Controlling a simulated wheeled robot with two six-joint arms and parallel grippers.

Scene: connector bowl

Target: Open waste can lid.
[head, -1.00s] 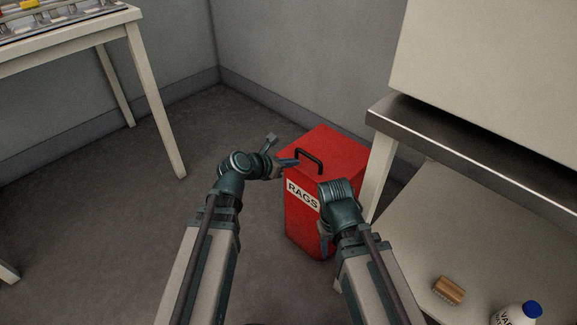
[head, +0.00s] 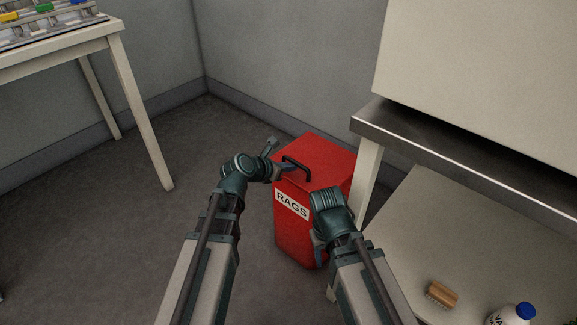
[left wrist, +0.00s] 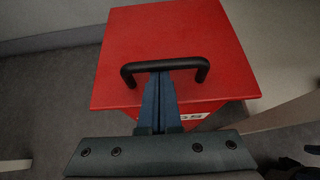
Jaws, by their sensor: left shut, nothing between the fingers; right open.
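The red waste can (head: 296,237) stands on the floor, with a label reading "RAGS" on its front. Its flat red lid (head: 325,150) lies shut on top and carries a black bar handle (head: 302,166). The left wrist view shows the lid (left wrist: 175,35) and handle (left wrist: 140,67) from above. My left gripper (head: 291,167) is shut and empty, its fingertips (left wrist: 160,76) at the middle of the handle, seemingly reaching under the bar. Whether they touch it I cannot tell. My right gripper (head: 318,250) is open and low in front of the can, partly hidden by its own wrist.
A metal-edged bench (head: 440,145) stands close to the can's right, with a lower shelf (head: 400,265) holding a brush (head: 442,294) and a white bottle (head: 513,315). A white table (head: 70,45) stands at left. Floor left of the can is clear.

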